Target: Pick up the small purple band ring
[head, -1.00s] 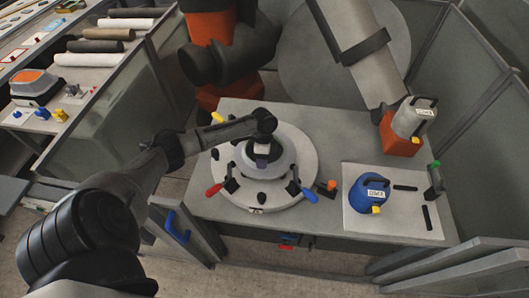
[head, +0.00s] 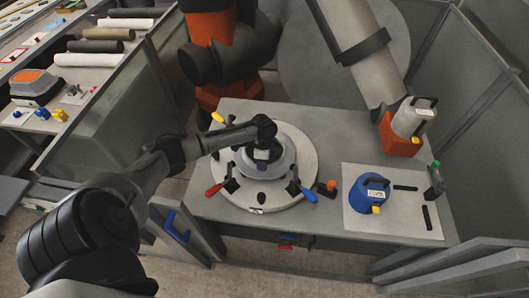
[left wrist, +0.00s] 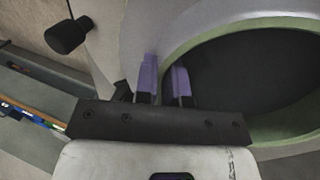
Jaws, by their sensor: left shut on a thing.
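A narrow gap lies between the pieces. The gripper is shut on the ring; its exact grip is partly hidden. In the head view my left gripper (head: 265,153) points down over the middle of the round grey mould (head: 285,182), and I cannot make out the ring there. In the left wrist view the mould's dark round opening (left wrist: 255,75) lies just right of the fingers.
Clamps with red (head: 213,190) and blue (head: 309,195) handles stand around the mould. Grey panels (head: 480,110) bound the bench.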

